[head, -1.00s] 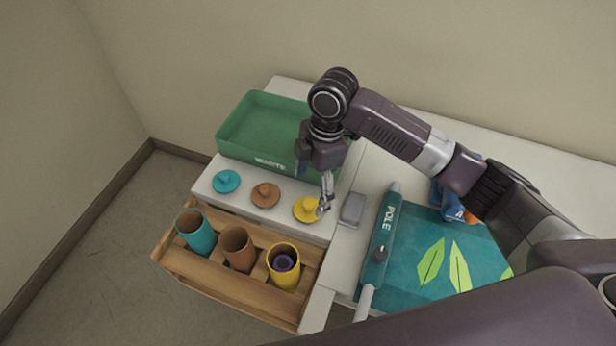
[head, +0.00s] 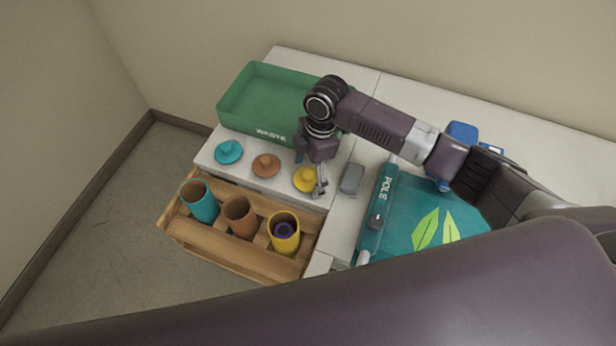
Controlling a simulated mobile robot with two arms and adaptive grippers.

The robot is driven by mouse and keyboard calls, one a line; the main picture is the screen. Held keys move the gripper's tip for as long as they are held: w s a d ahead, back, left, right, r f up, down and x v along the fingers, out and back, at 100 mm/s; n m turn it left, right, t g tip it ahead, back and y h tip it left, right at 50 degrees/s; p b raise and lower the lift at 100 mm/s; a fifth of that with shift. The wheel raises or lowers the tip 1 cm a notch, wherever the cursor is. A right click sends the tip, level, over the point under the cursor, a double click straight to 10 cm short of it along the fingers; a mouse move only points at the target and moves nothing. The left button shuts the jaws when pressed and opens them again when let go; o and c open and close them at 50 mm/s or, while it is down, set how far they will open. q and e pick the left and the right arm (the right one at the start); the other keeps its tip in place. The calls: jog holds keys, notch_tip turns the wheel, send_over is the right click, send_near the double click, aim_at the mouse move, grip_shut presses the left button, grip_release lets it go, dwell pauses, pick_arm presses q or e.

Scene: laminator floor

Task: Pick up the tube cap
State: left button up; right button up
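Three knobbed caps lie in a row on the white surface: a teal cap (head: 228,151), a brown cap (head: 265,165) and a yellow cap (head: 304,179). My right gripper (head: 319,189) points down at the right edge of the yellow cap; its fingers look close to the knob, but I cannot tell whether they touch or grip it. In front, a wooden rack holds a teal tube (head: 203,205), a brown tube (head: 239,219) and a yellow tube (head: 285,235) with a purple item inside. All three tubes are uncapped. My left gripper is not in view.
A green waste bin (head: 262,92) stands behind the caps. The wooden rack (head: 255,262) is at the front edge. A grey block (head: 351,179), a teal pole tool (head: 377,215) and a teal leaf-printed mat (head: 400,234) lie to the right, with a blue item (head: 462,131) behind.

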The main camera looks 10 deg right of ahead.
jog(key=c, duration=0.8)
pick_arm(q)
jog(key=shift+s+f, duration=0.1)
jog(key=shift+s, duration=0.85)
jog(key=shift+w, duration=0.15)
